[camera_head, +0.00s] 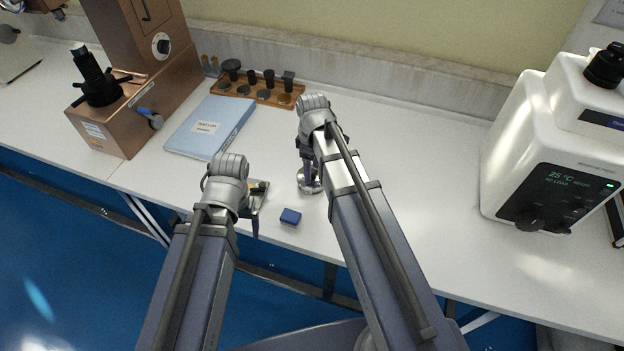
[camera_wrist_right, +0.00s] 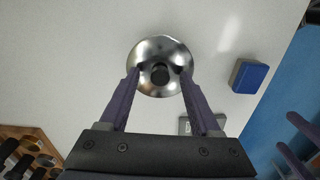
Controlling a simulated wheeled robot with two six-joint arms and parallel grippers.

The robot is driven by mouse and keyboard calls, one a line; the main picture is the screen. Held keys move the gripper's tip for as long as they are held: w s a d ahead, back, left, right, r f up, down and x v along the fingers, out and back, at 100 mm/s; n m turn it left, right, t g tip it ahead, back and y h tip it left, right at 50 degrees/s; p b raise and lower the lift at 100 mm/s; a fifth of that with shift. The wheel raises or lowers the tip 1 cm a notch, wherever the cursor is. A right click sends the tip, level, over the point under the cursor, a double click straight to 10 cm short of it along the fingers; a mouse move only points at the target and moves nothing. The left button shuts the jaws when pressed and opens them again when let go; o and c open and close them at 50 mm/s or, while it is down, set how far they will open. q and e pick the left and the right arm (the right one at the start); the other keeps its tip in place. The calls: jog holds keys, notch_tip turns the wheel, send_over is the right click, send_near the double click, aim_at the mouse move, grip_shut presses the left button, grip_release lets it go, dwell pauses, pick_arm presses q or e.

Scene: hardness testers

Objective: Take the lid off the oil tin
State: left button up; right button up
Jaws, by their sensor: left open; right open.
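The oil tin (camera_head: 310,188) is a round, shiny metal thing on the white bench, mostly hidden behind my right arm in the head view. The right wrist view shows it from above as a silver disc (camera_wrist_right: 160,50) with a dark round knob (camera_wrist_right: 160,74) near its middle. My right gripper (camera_wrist_right: 162,71) is open, with one finger on each side of the knob; I cannot tell whether they touch it. My left gripper (camera_head: 254,222) is open near the bench's front edge, left of the tin, beside a small metal item that it partly hides.
A small blue block (camera_head: 290,217) lies between the grippers near the front edge. A wooden rack (camera_head: 262,92) with dark pieces and a light-blue book (camera_head: 208,127) lie behind. A copper-coloured tester (camera_head: 135,110) stands left, a white tester (camera_head: 535,150) right.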

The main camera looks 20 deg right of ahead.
grip_shut()
dwell(0.4)
jog(key=shift+r, duration=0.1)
notch_tip(320, 180, up, 10)
jog(key=p, duration=1)
